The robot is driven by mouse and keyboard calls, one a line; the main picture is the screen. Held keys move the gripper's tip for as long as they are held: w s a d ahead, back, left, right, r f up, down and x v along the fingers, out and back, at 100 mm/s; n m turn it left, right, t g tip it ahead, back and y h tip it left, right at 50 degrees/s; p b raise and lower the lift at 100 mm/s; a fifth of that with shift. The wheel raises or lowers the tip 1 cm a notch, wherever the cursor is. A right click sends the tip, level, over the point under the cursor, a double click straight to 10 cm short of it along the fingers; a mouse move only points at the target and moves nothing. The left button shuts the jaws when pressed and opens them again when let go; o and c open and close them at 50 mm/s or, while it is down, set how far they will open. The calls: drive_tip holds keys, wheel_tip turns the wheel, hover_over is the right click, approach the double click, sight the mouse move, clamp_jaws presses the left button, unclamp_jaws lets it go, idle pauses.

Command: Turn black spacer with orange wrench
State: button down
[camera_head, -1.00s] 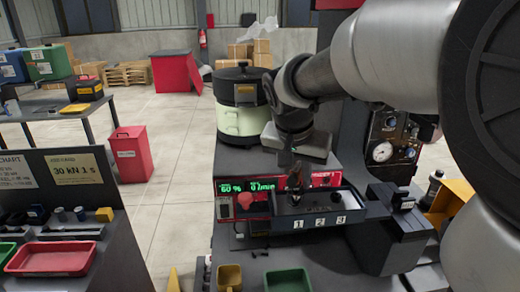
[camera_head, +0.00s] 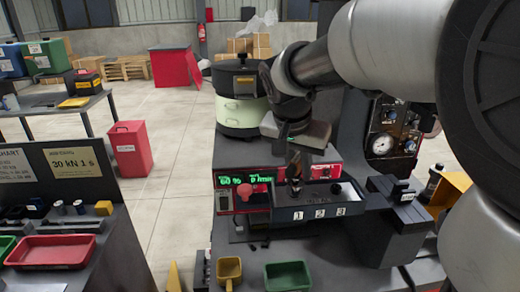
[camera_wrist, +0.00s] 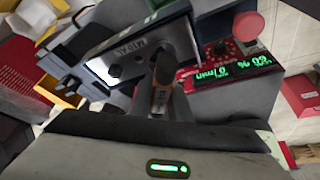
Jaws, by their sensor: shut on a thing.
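My gripper (camera_head: 295,172) points down over the dark tray labelled 1, 2, 3 (camera_head: 285,214). In the wrist view my gripper (camera_wrist: 163,88) is shut on a narrow orange-brown tool, seemingly the orange wrench (camera_wrist: 165,68); its far end reaches over the tray (camera_wrist: 118,82). Most of the tool is hidden by the fingers. A small dark round piece, possibly the black spacer (camera_wrist: 113,71), sits inside the tray; it shows in the head view as a dark spot (camera_head: 336,188) right of my gripper. I cannot tell whether the tool touches any piece.
A red control panel with green digits (camera_head: 245,183) and a red button (camera_head: 245,192) stands just behind and left of the tray. A black block (camera_head: 398,207) is at the right. A yellow bin (camera_head: 229,270) and a green bin (camera_head: 288,275) lie in front.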

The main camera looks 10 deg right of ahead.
drive_tip(key=shift+r, duration=0.1)
drive_tip(key=shift+r+p, duration=1.8)
drive_tip(key=shift+r, duration=0.65)
